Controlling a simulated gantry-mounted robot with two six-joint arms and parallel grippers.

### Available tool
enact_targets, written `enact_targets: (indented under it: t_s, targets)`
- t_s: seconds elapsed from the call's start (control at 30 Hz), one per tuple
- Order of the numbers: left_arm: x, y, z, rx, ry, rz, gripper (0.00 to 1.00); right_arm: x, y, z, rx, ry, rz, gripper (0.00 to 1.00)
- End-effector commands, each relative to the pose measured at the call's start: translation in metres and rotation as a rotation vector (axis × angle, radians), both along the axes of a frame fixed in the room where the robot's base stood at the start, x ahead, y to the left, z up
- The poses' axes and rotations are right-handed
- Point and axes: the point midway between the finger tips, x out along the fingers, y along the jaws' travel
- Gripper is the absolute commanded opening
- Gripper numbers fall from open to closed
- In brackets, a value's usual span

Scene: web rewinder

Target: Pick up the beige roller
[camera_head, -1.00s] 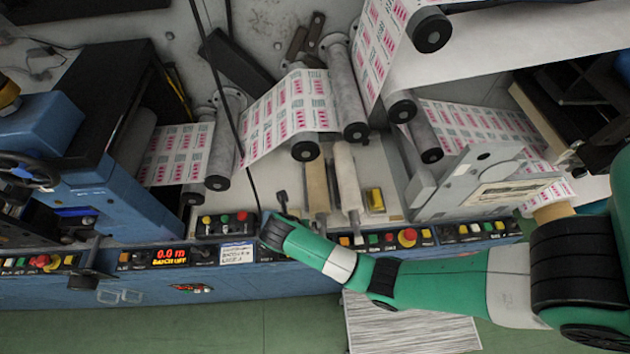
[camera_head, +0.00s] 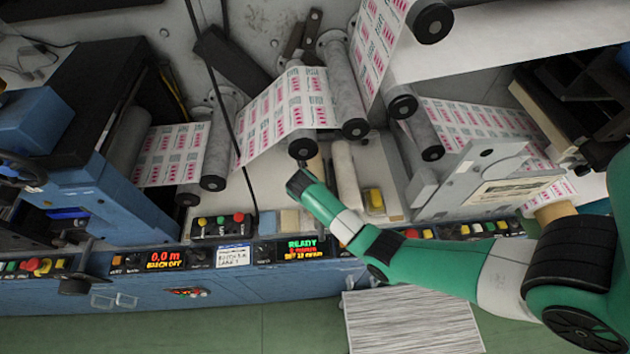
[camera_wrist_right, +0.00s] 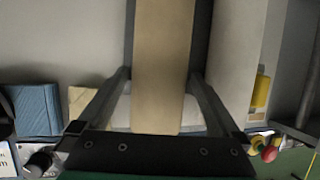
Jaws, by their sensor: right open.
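The beige roller (camera_head: 315,165) lies on the light machine bed in the head view, partly hidden by my right arm. In the right wrist view the beige roller (camera_wrist_right: 163,65) runs lengthwise up the middle, between the two fingers. My right gripper (camera_wrist_right: 160,78) is open, with one finger on each side of the roller. I cannot tell whether the fingers touch it. In the head view the right gripper is mostly hidden by its wrist. My left gripper is not in view.
A white roller (camera_head: 347,175) lies just right of the beige one, with a yellow object (camera_head: 374,200) beyond it. A blue block (camera_head: 267,222) and a beige block (camera_head: 289,221) sit near the control panel. Printed web (camera_head: 285,110) and its rollers stand behind.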

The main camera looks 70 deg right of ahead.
Motion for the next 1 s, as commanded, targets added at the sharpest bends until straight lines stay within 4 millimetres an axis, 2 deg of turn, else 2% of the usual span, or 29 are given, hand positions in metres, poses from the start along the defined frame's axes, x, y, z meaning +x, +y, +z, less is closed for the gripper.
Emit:
enact_targets:
  t_s: [0.07,0.3,0.37,0.87,1.0]
  targets:
    - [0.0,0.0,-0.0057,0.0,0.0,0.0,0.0,0.0004,-0.0038,-0.0099,0.001,-0.001,-0.001,1.0]
    - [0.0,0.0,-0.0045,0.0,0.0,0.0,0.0,0.0005,-0.0049,-0.0104,0.0,-0.002,0.0,1.0]
    - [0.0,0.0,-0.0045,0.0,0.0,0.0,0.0,0.0006,-0.0049,-0.0104,0.0,-0.001,0.001,0.91]
    - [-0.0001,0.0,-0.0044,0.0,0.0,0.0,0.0,0.0005,-0.0048,-0.0101,0.0,-0.001,0.001,0.01]
    - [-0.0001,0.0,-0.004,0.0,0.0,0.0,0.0,0.0018,-0.0057,-0.0082,-0.004,-0.005,0.0,0.0]
